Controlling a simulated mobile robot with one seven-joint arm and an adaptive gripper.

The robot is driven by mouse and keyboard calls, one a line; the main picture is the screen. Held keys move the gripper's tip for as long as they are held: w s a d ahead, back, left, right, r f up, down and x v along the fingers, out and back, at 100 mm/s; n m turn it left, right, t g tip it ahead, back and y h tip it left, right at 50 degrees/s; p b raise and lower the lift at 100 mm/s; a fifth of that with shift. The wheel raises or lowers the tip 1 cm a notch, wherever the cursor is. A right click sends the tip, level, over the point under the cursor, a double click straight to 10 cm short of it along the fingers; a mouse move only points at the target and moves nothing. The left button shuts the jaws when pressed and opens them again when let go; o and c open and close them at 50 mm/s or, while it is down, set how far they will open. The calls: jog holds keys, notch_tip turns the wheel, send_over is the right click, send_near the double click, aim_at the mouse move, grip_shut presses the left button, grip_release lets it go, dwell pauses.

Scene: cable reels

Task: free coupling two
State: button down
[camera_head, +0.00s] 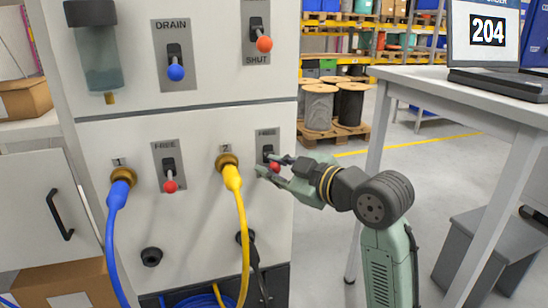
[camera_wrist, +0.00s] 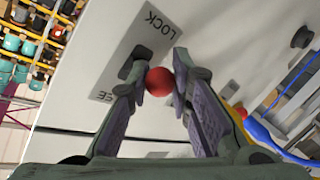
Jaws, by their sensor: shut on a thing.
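The coupling two lever plate (camera_head: 266,134) is on the white panel, right of the brass coupling two (camera_head: 227,162) with its yellow hose (camera_head: 241,215). Its label at the top reads FREE in the head view. The plate (camera_wrist: 146,43) shows LOCK and part of FREE in the wrist view. The lever's red knob (camera_wrist: 159,81) sits between the fingers; it also shows in the head view (camera_head: 274,167). My gripper (camera_head: 268,165) is shut on this knob, reaching in from the right. The fingers partly hide the lever, so its exact tilt is unclear.
Left of it are coupling one (camera_head: 122,173) with a blue hose (camera_head: 112,220) and its own red-knobbed lever (camera_head: 170,187). Above are the blue DRAIN knob (camera_head: 176,72) and orange SHUT knob (camera_head: 264,44). A table (camera_head: 430,82) with a laptop stands right; cable reels stand behind.

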notch_tip(320, 180, up, 3)
jog(key=g+h+p, duration=0.1)
jog(key=p, duration=0.3)
jog(key=m+g+h+p, duration=0.1)
jog(key=g+p, duration=0.1)
jog(key=p, duration=0.1)
jog(key=shift+f+g+p, duration=0.15)
jog(key=shift+g+p, duration=0.15)
jog(key=shift+p, duration=0.1)
jog(key=p, duration=0.1)
jog(key=g+h+p, duration=0.1)
jog(key=p, duration=0.1)
jog(key=shift+r+m+g, duration=0.2)
jog(key=shift+m+g, duration=0.1)
jog(key=shift+m, duration=0.1)
jog(key=shift+w+a+g+p, duration=0.1)
jog(key=shift+g+p, duration=0.4)
jog(key=shift+p, duration=0.6)
jog(key=shift+f, duration=0.1)
jog(key=c, duration=1.4)
grip_release()
jog(key=shift+h, duration=0.3)
jog(key=v, duration=1.2)
jog(key=shift+w, duration=0.15)
